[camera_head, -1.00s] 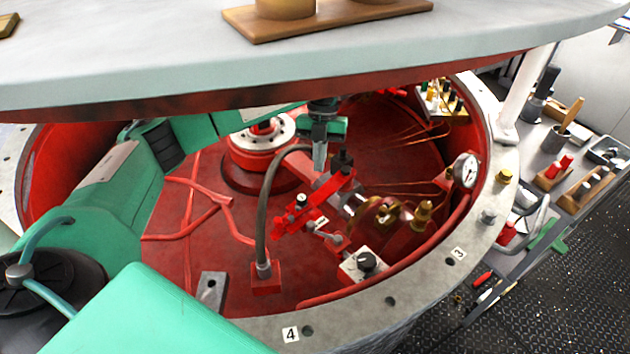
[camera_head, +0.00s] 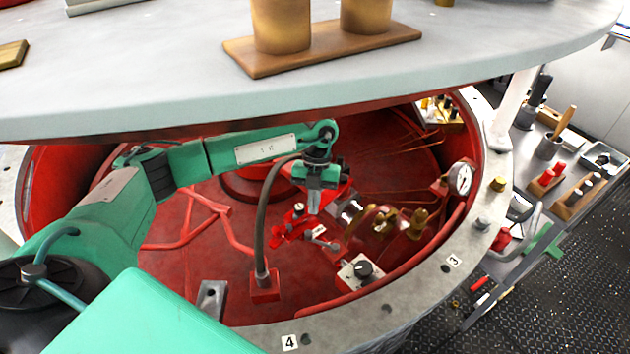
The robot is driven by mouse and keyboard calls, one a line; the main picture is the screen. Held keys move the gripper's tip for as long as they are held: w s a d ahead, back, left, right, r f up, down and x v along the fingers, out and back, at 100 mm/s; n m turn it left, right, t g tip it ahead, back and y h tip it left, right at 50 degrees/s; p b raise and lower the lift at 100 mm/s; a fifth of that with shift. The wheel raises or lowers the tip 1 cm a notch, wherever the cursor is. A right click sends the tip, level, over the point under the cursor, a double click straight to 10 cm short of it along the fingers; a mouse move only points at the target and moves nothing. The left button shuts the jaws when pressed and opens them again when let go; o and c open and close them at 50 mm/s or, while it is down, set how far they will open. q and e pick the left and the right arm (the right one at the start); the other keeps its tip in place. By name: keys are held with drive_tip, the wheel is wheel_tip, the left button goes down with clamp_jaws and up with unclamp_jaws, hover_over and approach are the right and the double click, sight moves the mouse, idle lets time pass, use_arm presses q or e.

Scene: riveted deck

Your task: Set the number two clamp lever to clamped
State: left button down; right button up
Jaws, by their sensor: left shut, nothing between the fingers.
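A red clamp assembly (camera_head: 290,230) sits on the right half of the red pit floor. A small metal lever (camera_head: 325,242) lies low at its front right, beside a small white label that I cannot read. Which clamp is number two I cannot tell. My left gripper (camera_head: 314,208) points down over the clamp, its fingers shut and empty. It hides part of the red clamp arm behind it. Its tips appear just above the lever; whether they touch anything I cannot tell. My right gripper is out of view.
A grey hose (camera_head: 262,215) rises left of the clamp. Brass fittings (camera_head: 385,220), a gauge (camera_head: 460,180) and a black-knobbed box (camera_head: 361,270) stand to the right. A pale round plate (camera_head: 130,90) overhangs the pit. The left pit floor holds red pipes (camera_head: 190,225).

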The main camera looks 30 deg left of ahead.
use_arm(q)
drive_tip(key=s, duration=0.1)
drive_tip(key=s+d+p, duration=0.1)
drive_tip(key=s, duration=0.1)
drive_tip(key=shift+s+f, duration=0.1)
drive_tip(key=shift+f, duration=0.05)
drive_tip(key=shift+s+d+f, duration=0.15)
drive_tip(key=shift+s, duration=0.25)
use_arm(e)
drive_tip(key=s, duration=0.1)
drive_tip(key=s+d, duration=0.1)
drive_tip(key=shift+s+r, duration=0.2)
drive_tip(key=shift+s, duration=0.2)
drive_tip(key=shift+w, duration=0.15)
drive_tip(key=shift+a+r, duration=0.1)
